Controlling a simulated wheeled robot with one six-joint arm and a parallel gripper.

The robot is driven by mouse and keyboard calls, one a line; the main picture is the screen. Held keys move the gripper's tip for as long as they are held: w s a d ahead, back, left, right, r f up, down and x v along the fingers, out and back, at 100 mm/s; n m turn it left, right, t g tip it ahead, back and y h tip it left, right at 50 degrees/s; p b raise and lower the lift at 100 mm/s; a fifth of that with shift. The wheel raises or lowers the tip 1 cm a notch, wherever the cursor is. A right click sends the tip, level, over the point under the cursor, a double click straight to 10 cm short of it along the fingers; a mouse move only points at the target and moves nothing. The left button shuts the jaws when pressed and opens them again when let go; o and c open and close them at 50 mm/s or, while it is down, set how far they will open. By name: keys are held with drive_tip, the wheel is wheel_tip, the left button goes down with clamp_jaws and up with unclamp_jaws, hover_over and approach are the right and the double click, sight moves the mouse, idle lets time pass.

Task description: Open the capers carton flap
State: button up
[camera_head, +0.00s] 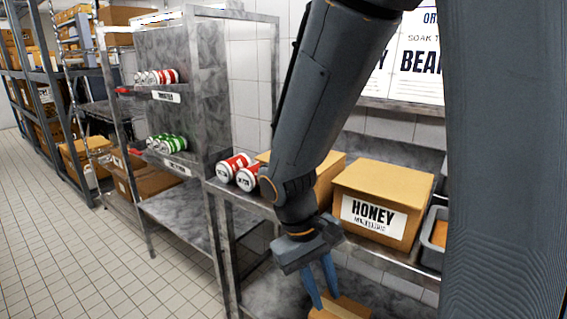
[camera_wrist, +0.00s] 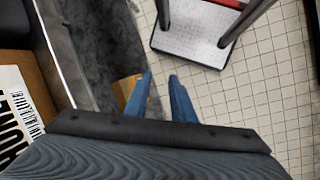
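No capers label is readable in either view. A brown carton (camera_head: 343,309) on the lower shelf is cut off by the bottom edge of the head view, and its label is out of sight. A bit of brown cardboard (camera_wrist: 125,86) shows beside the left finger in the wrist view. My gripper (camera_head: 326,299) points down in front of the shelving, its blue fingertips close to the lower carton in the head view. I cannot tell whether they touch it. In the wrist view the fingers (camera_wrist: 160,77) are apart with nothing between them.
A closed HONEY carton (camera_head: 385,190) stands on the upper shelf, with another carton (camera_head: 330,180) partly behind my arm. Red cans (camera_head: 240,168) lie left of them, and a grey bin (camera_head: 435,238) stands at right. A metal rack (camera_head: 175,90) stands left; tiled floor (camera_head: 70,240) is clear.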

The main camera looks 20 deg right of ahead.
drive_tip(key=w+d+r+n+t+h+p, duration=0.2)
drive_tip(key=w+d+r+n+t+h, duration=0.1)
drive_tip(key=w+r+h, duration=0.6)
drive_tip(key=w+a+r+n+t+h+p, duration=0.25)
drive_tip(key=w+a+r+t, duration=0.35)
drive_tip(key=w+a+t, duration=0.55)
drive_tip(key=w+d+g+p, duration=0.1)
drive_tip(key=w+d, duration=0.4)
drive_tip(key=d, duration=0.2)
drive_tip(key=shift+w+g, duration=0.35)
clamp_jaws()
